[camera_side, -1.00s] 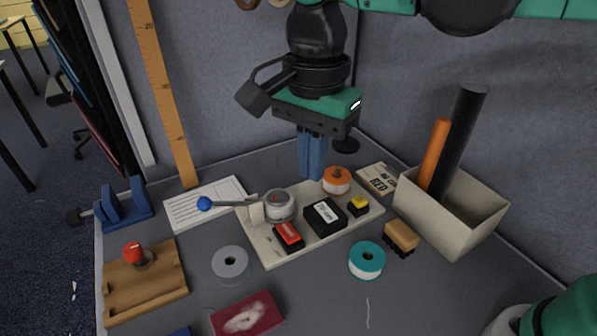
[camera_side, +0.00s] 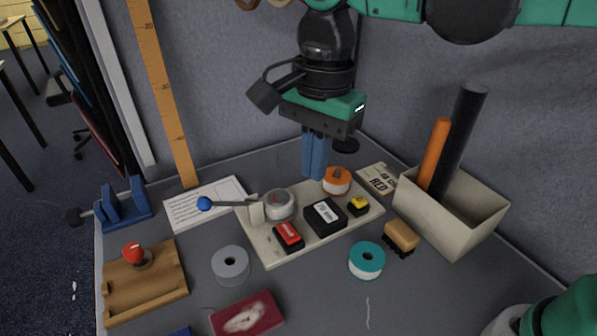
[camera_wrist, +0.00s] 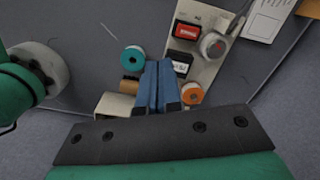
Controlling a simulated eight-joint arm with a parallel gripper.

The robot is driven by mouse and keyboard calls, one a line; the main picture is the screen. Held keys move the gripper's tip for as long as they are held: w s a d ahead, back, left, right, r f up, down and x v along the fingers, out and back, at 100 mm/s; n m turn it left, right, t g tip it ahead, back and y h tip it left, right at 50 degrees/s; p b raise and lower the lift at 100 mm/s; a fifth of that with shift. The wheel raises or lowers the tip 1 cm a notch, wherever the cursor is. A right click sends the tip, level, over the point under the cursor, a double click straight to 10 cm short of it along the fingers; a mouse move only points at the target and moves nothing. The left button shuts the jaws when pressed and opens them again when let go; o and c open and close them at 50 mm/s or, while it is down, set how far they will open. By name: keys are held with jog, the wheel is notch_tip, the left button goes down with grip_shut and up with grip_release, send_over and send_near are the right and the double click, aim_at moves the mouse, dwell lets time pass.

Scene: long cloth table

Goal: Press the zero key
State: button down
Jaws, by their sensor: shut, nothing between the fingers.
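A pale panel (camera_side: 275,252) on the table carries a red key (camera_side: 289,236), a larger black key with a white label (camera_side: 325,217) and a small yellow key (camera_side: 358,205). The labels are too small to read, so I cannot tell which is the zero key. In the wrist view, the red key (camera_wrist: 187,30) is plain and the black key (camera_wrist: 181,58) is partly covered by my fingers; the yellow key is hidden. My gripper (camera_side: 315,178) is shut and empty, its blue fingers pointing down above the panel's back edge, behind the black key.
A teal spool (camera_side: 367,260), a brush (camera_side: 401,236) and a bin (camera_side: 463,235) with two tubes stand to the right.

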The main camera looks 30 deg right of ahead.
jog(key=w+d+f+m+t+y, duration=0.2)
jog(key=w+d+f+y, duration=0.15)
jog(key=d, duration=0.25)
jog(key=m+t+y, duration=0.2)
jog(key=m+t, duration=0.2)
jog(key=t, duration=0.1)
send_over(365, 200)
jog(key=shift+f+n, duration=0.3)
jog(key=shift+f, duration=0.15)
jog(key=shift+f, duration=4.45)
jog(key=shift+f, duration=0.4)
jog(key=shift+r, duration=0.1)
